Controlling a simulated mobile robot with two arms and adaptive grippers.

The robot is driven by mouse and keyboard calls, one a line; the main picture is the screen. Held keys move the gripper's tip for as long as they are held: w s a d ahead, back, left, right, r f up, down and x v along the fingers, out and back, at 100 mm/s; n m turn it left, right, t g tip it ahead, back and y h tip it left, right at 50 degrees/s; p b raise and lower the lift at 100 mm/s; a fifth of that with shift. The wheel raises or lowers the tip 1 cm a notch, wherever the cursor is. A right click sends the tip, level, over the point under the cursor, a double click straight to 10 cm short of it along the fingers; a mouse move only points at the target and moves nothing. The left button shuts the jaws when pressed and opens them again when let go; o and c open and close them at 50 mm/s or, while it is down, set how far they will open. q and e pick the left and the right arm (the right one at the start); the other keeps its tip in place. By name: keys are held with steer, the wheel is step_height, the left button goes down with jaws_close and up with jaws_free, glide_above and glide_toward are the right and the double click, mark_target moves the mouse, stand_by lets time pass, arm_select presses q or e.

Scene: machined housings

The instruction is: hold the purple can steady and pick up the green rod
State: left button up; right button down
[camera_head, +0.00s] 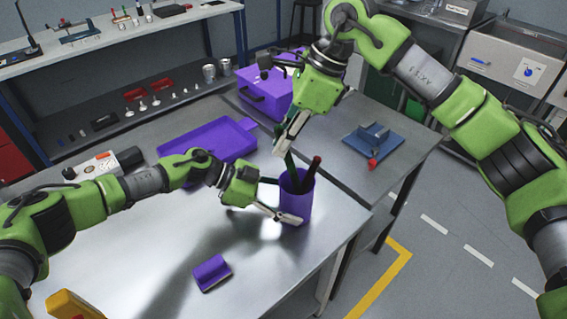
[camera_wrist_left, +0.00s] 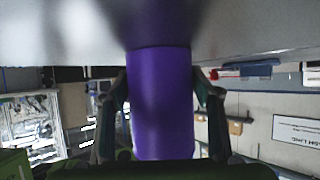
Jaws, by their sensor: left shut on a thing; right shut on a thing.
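The purple can (camera_head: 297,203) stands upright on the metal table near its right edge. My left gripper (camera_head: 283,200) is shut on the can from the left, one finger on each side. In the left wrist view the can (camera_wrist_left: 160,95) fills the space between the fingers of my left gripper (camera_wrist_left: 162,100). The green rod (camera_head: 291,163) leans out of the can's top. My right gripper (camera_head: 290,132) comes from above and is shut on the rod's upper part. A dark red rod (camera_head: 314,167) also sticks out of the can. The rods' lower ends are hidden inside it.
A purple tray (camera_head: 208,141) and a purple case (camera_head: 266,95) lie behind the can. A small purple block (camera_head: 211,273) lies in front. A blue fixture (camera_head: 373,141) and a red piece (camera_head: 372,164) are on the right table. The table's front middle is mostly clear.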

step_height(320, 180, up, 8)
steer(key=shift+r, duration=0.25)
arm_select(q)
steer(key=o, duration=0.9)
